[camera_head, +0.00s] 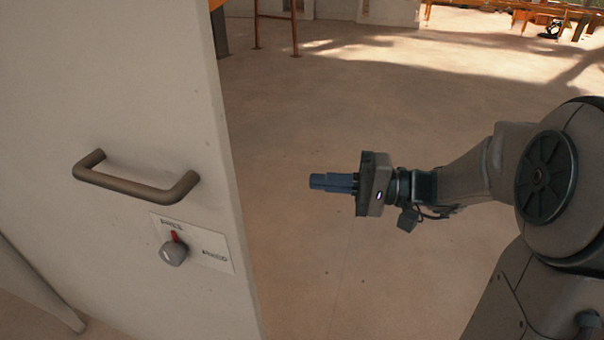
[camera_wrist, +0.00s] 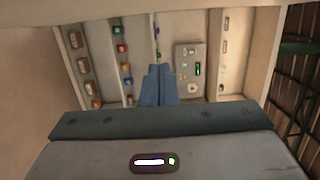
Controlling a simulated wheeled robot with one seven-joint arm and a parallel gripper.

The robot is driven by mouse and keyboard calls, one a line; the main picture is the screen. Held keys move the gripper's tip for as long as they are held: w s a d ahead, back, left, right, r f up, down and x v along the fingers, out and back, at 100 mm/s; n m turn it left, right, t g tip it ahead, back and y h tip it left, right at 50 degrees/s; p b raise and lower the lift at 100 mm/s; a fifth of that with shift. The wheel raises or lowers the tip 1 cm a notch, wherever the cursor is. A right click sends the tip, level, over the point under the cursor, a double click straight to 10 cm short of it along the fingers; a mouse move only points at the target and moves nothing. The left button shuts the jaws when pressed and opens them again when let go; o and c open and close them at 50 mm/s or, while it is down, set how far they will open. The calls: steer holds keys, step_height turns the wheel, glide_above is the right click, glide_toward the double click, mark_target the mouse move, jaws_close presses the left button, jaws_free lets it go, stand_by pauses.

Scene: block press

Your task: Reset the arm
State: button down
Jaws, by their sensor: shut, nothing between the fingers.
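My gripper (camera_head: 318,182) is on the right side of the head view, held out in the air and pointing left. Its blue fingers are together and nothing is between them. In the wrist view the gripper (camera_wrist: 158,72) points toward a pale cabinet or shelf unit (camera_wrist: 243,50), with a clear gap in between as far as I can tell. My arm reaches in from the right edge of the head view.
A pale panel (camera_head: 120,60) with a brown bar handle (camera_head: 138,186) and a grey knob (camera_head: 174,252) with a red mark stands on the left. The cabinet holds several small coloured blocks and a control panel (camera_wrist: 190,70). The floor (camera_head: 400,110) around my gripper is clear.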

steer(key=s+d+f+g+h+p, duration=0.25)
steer(key=s+f+h+p, duration=0.2)
steer(key=s+h, duration=0.55)
steer(key=d+t+h+p, duration=0.1)
steer(key=d+t+h, duration=0.1)
steer(key=d+h, duration=0.2)
steer(key=s+d+r+t+h+p, duration=0.1)
steer(key=d+h, duration=0.3)
steer(key=d, duration=0.4)
steer(key=shift+s+t+p, duration=0.25)
steer(key=shift+t+p, duration=0.05)
steer(key=shift+t, duration=0.55)
steer(key=shift+a+r, duration=0.1)
